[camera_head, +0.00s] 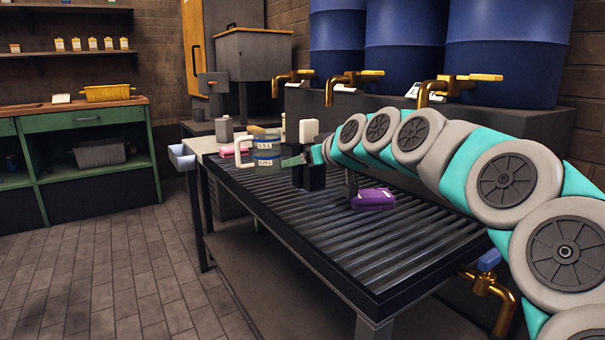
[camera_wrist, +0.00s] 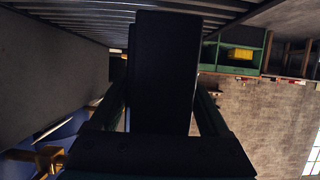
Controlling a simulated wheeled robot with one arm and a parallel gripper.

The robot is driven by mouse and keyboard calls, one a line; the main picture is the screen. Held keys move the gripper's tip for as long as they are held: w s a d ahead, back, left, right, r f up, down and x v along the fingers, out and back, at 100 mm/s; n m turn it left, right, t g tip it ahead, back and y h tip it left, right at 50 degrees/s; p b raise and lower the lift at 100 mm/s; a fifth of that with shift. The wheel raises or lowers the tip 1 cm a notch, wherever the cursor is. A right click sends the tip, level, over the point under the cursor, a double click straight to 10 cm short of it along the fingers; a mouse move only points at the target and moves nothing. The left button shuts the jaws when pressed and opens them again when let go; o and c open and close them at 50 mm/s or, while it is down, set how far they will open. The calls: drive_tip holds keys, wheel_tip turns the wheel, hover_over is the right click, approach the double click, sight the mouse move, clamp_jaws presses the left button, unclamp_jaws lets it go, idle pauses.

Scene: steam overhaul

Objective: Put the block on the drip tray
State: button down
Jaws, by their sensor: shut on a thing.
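A dark, long block (camera_wrist: 165,70) fills the space between my gripper's green fingers (camera_wrist: 163,88) in the wrist view and reaches past their tips. My gripper (camera_head: 292,161) is shut on it, above the far part of the slatted black drip tray (camera_head: 335,240) in the head view. There, dark upright shapes by the fingers hide or merge with the block, so its outline is unclear. I cannot tell whether the block touches the slats. The tray's slats and rim are bare in the near half.
A purple packet-like thing (camera_head: 373,199) lies on the slats below my arm. A jug (camera_head: 266,150) with a pale handle stands just left of my fingertips. Brass taps (camera_head: 345,79) and blue barrels (camera_head: 405,45) are behind. The floor in front is clear.

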sight(321, 169)
drive_tip(key=shift+w+a+f, duration=0.1)
drive_tip(key=shift+w+a, duration=0.1)
drive_tip(key=shift+w, duration=0.8)
drive_tip(key=shift+f, duration=1.7)
drive_tip(key=shift+f, duration=0.15)
unclamp_jaws()
drive_tip(key=shift+r, duration=0.25)
drive_tip(key=v, duration=1.2)
drive_tip(key=shift+s+f, duration=0.1)
drive_tip(key=shift+f, duration=0.05)
